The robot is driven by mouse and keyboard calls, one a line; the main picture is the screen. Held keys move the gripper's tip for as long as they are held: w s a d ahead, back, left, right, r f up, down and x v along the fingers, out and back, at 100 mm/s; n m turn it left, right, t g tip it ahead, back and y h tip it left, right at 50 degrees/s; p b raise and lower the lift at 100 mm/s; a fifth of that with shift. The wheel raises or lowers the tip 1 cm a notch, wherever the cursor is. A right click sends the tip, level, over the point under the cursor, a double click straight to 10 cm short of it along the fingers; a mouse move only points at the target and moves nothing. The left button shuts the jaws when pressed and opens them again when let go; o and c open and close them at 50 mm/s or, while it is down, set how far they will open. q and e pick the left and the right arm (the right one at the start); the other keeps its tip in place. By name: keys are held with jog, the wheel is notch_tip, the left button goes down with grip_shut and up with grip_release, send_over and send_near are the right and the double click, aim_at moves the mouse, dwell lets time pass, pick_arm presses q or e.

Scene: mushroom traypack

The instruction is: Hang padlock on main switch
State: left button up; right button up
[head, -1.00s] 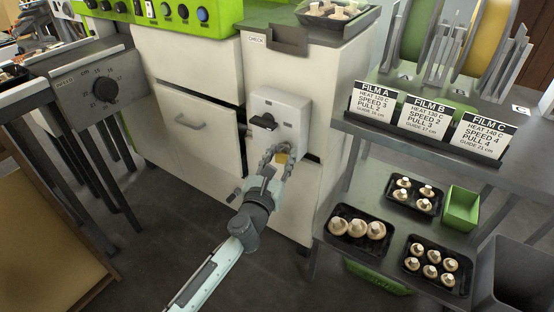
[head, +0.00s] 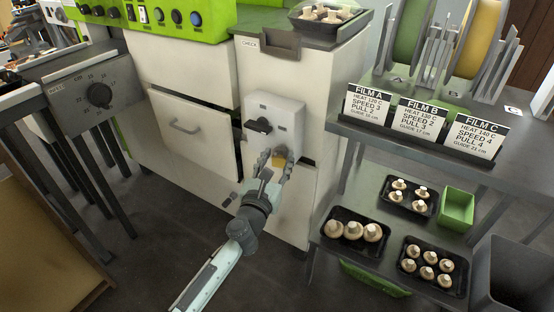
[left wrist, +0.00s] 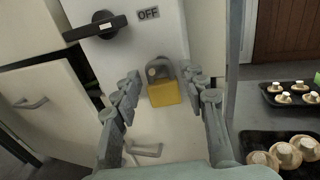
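The main switch is a pale grey box (head: 290,110) on the front of the cream cabinet. Its black handle (left wrist: 95,28) lies nearly level beside an OFF label (left wrist: 148,14) in the left wrist view. The yellow padlock (left wrist: 163,93) with a grey shackle is upright at the box's lower part. I cannot tell whether the shackle passes through anything. My left gripper (head: 272,166) is at the padlock, its fingers spread on either side. In the left wrist view a gap shows between the padlock and the left finger. My right gripper is not in view.
A drawer (head: 190,128) stands partly open left of the switch. A grey shelf unit (head: 460,163) with film signs and mushroom trays (head: 356,231) stands at the right. A dial box (head: 97,95) is at the left. The floor below my arm is clear.

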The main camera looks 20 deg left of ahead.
pick_arm(q)
jog(key=shift+o, duration=1.1)
jog(key=shift+s, duration=0.1)
